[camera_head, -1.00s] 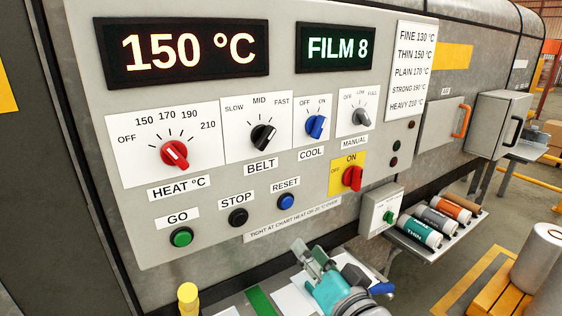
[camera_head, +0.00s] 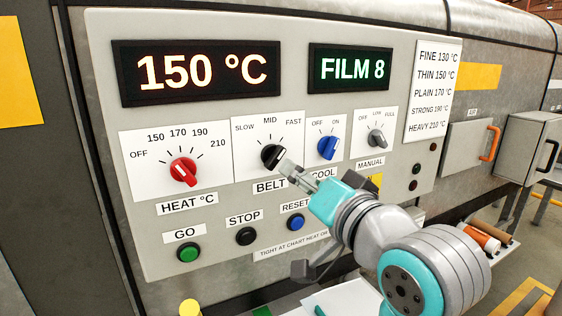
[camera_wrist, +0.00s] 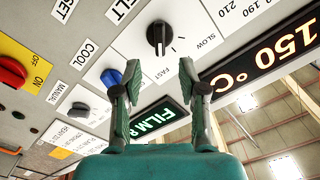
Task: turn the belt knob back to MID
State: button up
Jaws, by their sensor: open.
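The belt knob (camera_head: 273,156) is black with a white pointer line, on a white dial plate marked SLOW, MID and FAST. Its pointer leans up and right, toward the FAST side. In the wrist view the knob (camera_wrist: 158,35) shows above the gap between my fingers, its white line toward the FAST label. My gripper (camera_head: 290,170) is open and empty, just right of and slightly below the knob in the head view. In the wrist view my gripper (camera_wrist: 158,88) has both fingers spread, apart from the knob.
The red heat knob (camera_head: 183,171) is left of the belt knob, and the blue cool knob (camera_head: 328,147) is right. The grey manual knob (camera_head: 376,138) is farther right. Buttons GO (camera_head: 188,252), STOP (camera_head: 246,236) and RESET (camera_head: 296,222) sit below. My arm hides part of the panel.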

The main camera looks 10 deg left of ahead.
aim_at(277, 160)
jog(key=x, duration=0.8)
jog(key=shift+w+a, duration=0.1)
jog(key=shift+a, duration=0.05)
jog(key=shift+c, duration=0.3)
grip_shut()
